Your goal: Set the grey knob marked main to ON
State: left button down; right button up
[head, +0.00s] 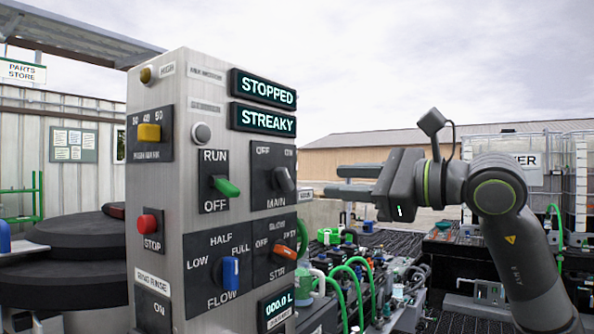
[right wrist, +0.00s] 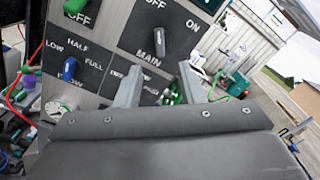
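The grey knob marked MAIN (head: 284,178) is on the right side of the front of a steel control panel (head: 212,120). OFF is printed at its upper left and ON at its upper right. Its pointer leans up and left, toward OFF. In the right wrist view the knob (right wrist: 158,42) shows ahead of the fingers. My right gripper (head: 333,181) is open and empty, to the right of the panel and apart from the knob. Its two separated fingers also show in the right wrist view (right wrist: 160,66). My left gripper is not in view.
Close to MAIN are a green RUN/OFF knob (head: 225,186), an orange knob (head: 285,252) and a blue FLOW knob (head: 230,273). A red STOP button (head: 148,223) is on the panel's left side. Displays read STOPPED (head: 263,89) and STREAKY (head: 263,119). Green hoses (head: 350,283) stand behind.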

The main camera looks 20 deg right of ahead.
aim_at(290, 180)
jog(key=p+x, duration=0.3)
jog(key=x, duration=0.5)
jog(key=shift+p+x, duration=0.35)
jog(key=shift+x, duration=0.4)
grip_shut()
